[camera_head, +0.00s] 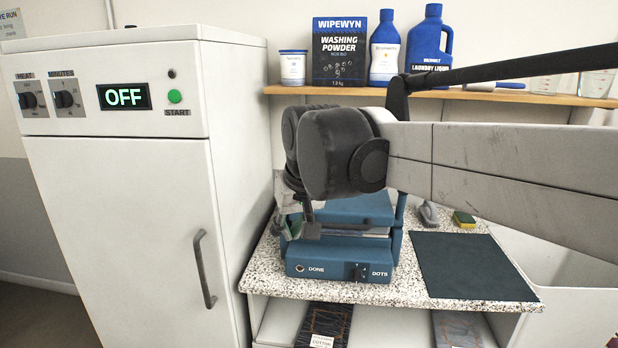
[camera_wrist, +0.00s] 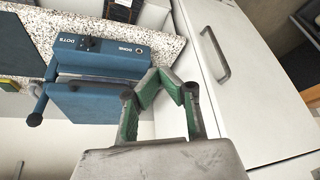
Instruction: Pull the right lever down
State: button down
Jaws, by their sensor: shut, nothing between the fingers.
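The blue press (camera_head: 340,255) stands on the speckled counter, with a panel marked DONE and DOTS. A blue lever arm (camera_head: 400,212) rises along its right side; its upper end is hidden behind my arm. In the wrist view, where the press is upside down, the lever (camera_wrist: 41,103) is at the left and ends in a dark knob. My gripper (camera_wrist: 168,82) is shut and empty beside the press's opposite side, well away from this lever. In the head view my gripper (camera_head: 302,228) shows partly at the press's left side, below my arm.
A tall white cabinet (camera_head: 130,220) reading OFF stands close on the left, with a grey door handle (camera_head: 204,270). A shelf (camera_head: 290,90) with washing products hangs above. A dark mat (camera_head: 470,266), a sponge (camera_head: 464,219) and a small grey object (camera_head: 428,213) lie right of the press.

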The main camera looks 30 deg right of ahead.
jog(key=w+d+r+m+g+p, duration=0.1)
jog(key=w+d+r, duration=0.25)
jog(key=d, duration=0.35)
jog(key=w+d+r+m+g+p, duration=0.1)
jog(key=w+d+r+m, duration=0.1)
jog(key=w+d, duration=0.45)
jog(key=w+d+r+m+g+p, duration=0.1)
jog(key=w+d+r+p, duration=0.15)
jog(key=d, duration=0.55)
jog(key=d+f+m+g+y+p, duration=0.1)
jog(key=d, duration=1.2)
jog(key=s+d+f+m+g+y+p, duration=0.1)
jog(key=d+m, duration=0.1)
jog(key=d, duration=1.1)
jog(key=shift+d+m, duration=0.3)
jog(key=shift+d, duration=0.05)
jog(key=shift+f, duration=0.2)
